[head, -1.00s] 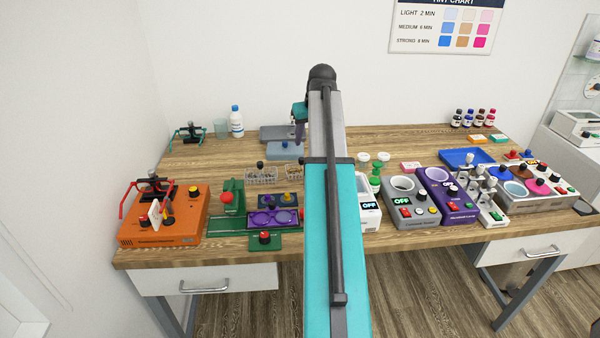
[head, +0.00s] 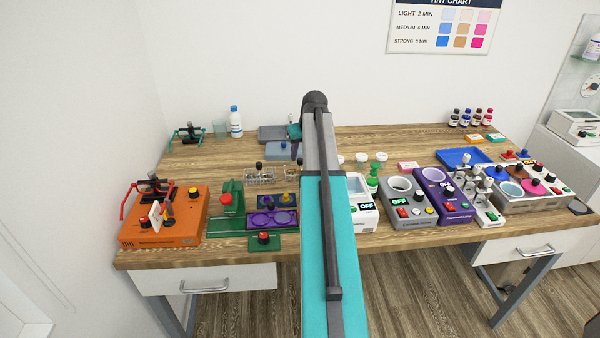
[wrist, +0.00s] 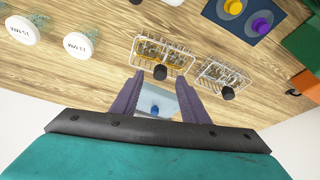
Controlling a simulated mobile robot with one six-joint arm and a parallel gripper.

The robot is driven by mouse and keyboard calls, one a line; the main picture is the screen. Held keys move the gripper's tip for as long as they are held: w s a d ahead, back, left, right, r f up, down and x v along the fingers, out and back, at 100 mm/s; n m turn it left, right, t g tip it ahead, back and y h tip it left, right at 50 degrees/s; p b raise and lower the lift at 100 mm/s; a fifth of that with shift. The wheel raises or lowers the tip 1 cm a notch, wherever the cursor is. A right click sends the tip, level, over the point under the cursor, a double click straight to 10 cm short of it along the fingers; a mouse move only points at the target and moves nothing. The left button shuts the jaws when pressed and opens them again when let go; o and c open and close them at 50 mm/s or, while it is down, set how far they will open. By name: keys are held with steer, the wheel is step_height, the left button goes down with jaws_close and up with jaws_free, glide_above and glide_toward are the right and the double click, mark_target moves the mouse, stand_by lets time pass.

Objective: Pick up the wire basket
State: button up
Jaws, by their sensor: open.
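Two small wire baskets with dark round knobs stand on the bench. One wire basket, with amber contents (wrist: 172,50), is in the upper middle of the wrist view; in the head view it (head: 291,173) is partly hidden by my arm. The other wire basket, with clear or grey contents (wrist: 222,77), is to its right in the wrist view and shows whole in the head view (head: 260,176). My gripper (wrist: 158,77) is open, its purple fingers apart. The fingertips appear close to the amber basket's knob; I cannot tell whether they touch it. Nothing is held.
A pale blue box with a blue knob (head: 278,152) stands behind the baskets. A green stand with a red knob (head: 227,198) and a purple tray (head: 271,220) are in front. White-lidded jars (wrist: 75,43) and a white device (head: 363,217) stand on the amber basket's other side.

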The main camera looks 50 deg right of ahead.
mark_target(301, 159)
steer(key=shift+f, duration=0.1)
stand_by(0.3)
steer(key=shift+p+x, duration=1.15)
steer(key=shift+x, duration=1.3)
steer(key=shift+c, duration=0.2)
jaws_close()
